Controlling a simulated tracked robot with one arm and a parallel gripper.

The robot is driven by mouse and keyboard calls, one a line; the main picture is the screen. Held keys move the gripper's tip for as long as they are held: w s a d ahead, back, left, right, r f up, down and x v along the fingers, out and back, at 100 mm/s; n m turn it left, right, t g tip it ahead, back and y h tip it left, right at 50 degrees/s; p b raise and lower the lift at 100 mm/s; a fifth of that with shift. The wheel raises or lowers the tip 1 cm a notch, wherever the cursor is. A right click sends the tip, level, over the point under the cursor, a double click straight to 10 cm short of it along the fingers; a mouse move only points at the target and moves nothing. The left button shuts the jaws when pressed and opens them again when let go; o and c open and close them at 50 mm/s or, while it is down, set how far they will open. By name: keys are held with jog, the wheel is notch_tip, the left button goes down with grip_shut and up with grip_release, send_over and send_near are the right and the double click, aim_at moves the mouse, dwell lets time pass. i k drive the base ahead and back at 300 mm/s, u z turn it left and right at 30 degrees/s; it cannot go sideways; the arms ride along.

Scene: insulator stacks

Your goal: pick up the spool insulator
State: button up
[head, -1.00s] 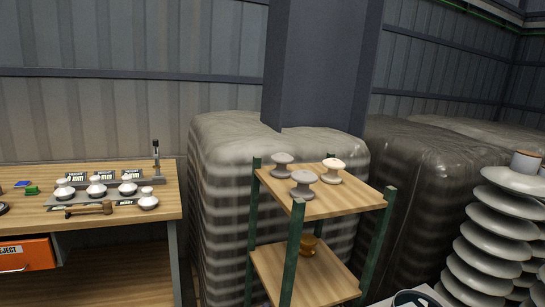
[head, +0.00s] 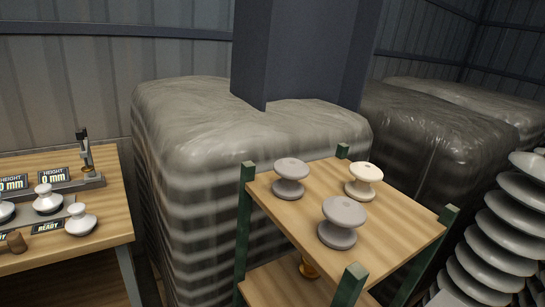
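Three spool-shaped insulators stand upright on the top shelf of a wooden rack with green posts. One grey spool (head: 291,178) is at the back left, a cream-white spool (head: 363,181) is at the back right, and another grey spool (head: 341,222) is nearer the front. They stand apart from each other. A brown spool-like piece (head: 309,268) shows partly on the lower shelf, mostly hidden by the top board. My gripper is not in view.
The rack's top board (head: 405,236) has green corner posts (head: 349,287) rising above it. A workbench (head: 112,221) with white insulators (head: 81,220) and a height gauge (head: 85,155) is at left. Wrapped pallets (head: 190,130) stand behind; tall disc stacks (head: 500,240) stand at right.

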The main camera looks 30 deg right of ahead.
aim_at(291, 169)
jog(key=z, duration=0.05)
jog(key=i, duration=1)
jog(key=z, duration=0.05)
